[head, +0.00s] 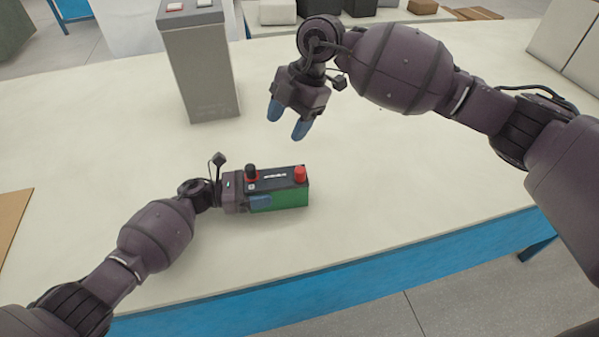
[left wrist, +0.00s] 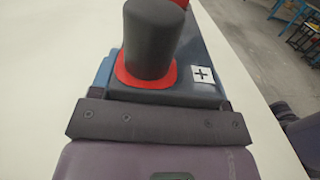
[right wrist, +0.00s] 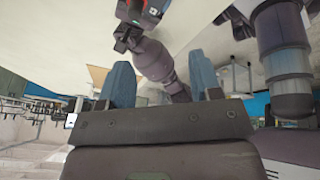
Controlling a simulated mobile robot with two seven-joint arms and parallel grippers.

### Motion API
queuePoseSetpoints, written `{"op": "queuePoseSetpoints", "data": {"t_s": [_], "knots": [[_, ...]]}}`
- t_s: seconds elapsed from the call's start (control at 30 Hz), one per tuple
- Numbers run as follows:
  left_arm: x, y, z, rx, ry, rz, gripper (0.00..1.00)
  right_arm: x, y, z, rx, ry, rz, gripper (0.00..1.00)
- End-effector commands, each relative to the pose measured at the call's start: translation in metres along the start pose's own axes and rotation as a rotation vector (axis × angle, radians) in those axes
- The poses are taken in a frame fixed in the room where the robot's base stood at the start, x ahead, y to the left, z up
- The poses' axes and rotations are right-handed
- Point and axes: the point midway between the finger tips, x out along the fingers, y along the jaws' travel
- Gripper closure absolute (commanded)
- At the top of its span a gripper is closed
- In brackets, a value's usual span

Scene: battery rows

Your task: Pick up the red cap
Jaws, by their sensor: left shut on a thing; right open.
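The red cap (head: 300,173) sits upright on the right end of the top of a green battery (head: 285,198) with a dark top. A black cap (head: 251,171) with a red ring stands at the battery's left end, near a plus mark; the black cap fills the top of the left wrist view (left wrist: 150,40). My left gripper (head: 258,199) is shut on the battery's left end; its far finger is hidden. My right gripper (head: 287,119) is open and empty, above and behind the battery, apart from the red cap. Its two blue fingers show in the right wrist view (right wrist: 160,85).
A tall grey box (head: 200,75) with a red and a white button on top stands behind the battery to the left. A brown board (head: 12,225) lies at the left edge. The white table (head: 400,180) is clear right of the battery.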

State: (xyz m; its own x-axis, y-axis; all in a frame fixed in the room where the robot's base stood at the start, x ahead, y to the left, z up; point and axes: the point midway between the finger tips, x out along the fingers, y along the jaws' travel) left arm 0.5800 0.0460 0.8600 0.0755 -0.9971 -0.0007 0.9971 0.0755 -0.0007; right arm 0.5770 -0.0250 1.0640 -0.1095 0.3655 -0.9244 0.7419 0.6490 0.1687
Motion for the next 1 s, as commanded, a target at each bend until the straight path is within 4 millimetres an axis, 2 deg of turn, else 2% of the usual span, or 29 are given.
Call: {"op": "queuePoseSetpoints", "data": {"t_s": [0.1, 0.2, 0.3, 0.53, 0.9, 1.0], "knots": [[-0.001, 0.0, 0.0, -0.001, 0.0, 0.001, 0.99, 0.009, -0.008, -0.003, -0.116, -0.166, -0.09, 0.42], [-0.001, 0.0, 0.0, -0.001, 0.0, 0.001, 0.99, 0.016, -0.018, 0.004, -0.164, -0.256, -0.151, 0.42], [-0.001, 0.0, 0.0, -0.001, 0.0, 0.001, 0.99, 0.015, -0.024, 0.012, -0.189, -0.315, -0.186, 0.42], [0.0, 0.0, 0.0, -0.001, 0.0, 0.001, 0.99, 0.023, -0.029, 0.019, -0.203, -0.334, -0.212, 0.42], [0.0, 0.0, 0.0, -0.001, 0.0, 0.001, 0.99, 0.071, -0.037, 0.037, -0.201, -0.331, -0.21, 0.42], [0.0, 0.0, 0.0, -0.001, -0.001, 0.001, 0.99, 0.076, -0.038, 0.039, -0.202, -0.332, -0.209, 0.42]]}}
